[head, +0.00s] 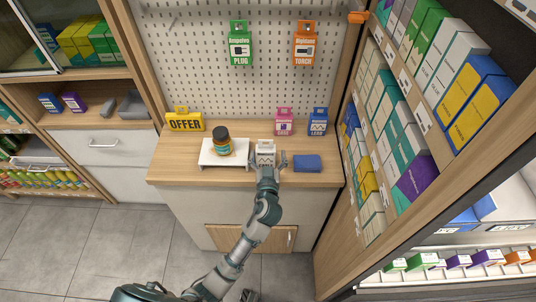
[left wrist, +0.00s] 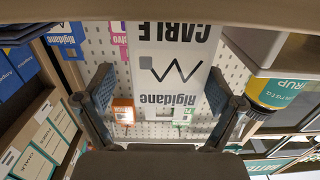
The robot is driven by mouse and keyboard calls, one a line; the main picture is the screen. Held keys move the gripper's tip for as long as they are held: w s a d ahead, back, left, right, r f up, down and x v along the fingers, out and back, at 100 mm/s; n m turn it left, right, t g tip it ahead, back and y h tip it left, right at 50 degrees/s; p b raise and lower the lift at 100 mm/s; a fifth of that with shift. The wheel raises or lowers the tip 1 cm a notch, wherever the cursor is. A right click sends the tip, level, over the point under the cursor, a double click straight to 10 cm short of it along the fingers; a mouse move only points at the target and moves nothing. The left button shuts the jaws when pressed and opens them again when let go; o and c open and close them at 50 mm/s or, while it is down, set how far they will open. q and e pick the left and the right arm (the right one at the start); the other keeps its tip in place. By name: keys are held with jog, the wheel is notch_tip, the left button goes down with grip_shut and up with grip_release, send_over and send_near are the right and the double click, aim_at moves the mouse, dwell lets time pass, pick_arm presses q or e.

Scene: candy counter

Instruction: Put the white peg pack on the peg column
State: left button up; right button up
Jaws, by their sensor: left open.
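The white pack (head: 265,148), printed with a dark zigzag, stands on the wooden counter in front of the pegboard. In the left wrist view the white pack (left wrist: 172,70) looks upside down and reads "Rigidane CABLE". My left gripper (head: 267,161) is open around it, with one finger on each side; in the left wrist view the gripper (left wrist: 158,82) shows gaps beside the pack. The pegboard (head: 200,55) holds a green plug pack (head: 240,43) and an orange torch pack (head: 305,43). I cannot make out an empty peg column. My right gripper is out of view.
A white stand (head: 207,154) with a brown jar (head: 222,140) is left of the pack. A yellow OFFER box (head: 185,121), pink pack (head: 284,122) and blue pack (head: 318,121) stand behind. Stocked shelves flank both sides.

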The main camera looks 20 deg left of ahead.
pick_arm(q)
jog(key=v, duration=1.2)
jog(key=s+a+f+m+g+h, duration=0.1)
jog(key=s+f+g, duration=0.2)
jog(key=f, duration=0.8)
jog(key=s+a+f+m+g+h, duration=0.1)
jog(key=s+f+m+g, duration=0.15)
jog(key=f, duration=0.75)
jog(key=s+a+f+m+g+h, duration=0.1)
jog(key=s+f+g, duration=0.15)
jog(key=f, duration=0.85)
jog(key=s+a+f+g+h, duration=0.1)
jog(key=s+a+f+g, duration=0.1)
jog(key=s+f, duration=0.7)
jog(key=s+a+f+g+h, duration=0.1)
jog(key=s+a+f+g, duration=0.2)
jog(key=s+f, duration=0.7)
jog(key=shift+s+f+m+g, duration=0.3)
jog(key=shift+s+m+g, duration=0.2)
jog(key=shift+g, duration=0.6)
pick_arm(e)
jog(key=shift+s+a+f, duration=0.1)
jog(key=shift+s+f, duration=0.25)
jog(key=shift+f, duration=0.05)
pick_arm(q)
jog(key=shift+a, duration=0.1)
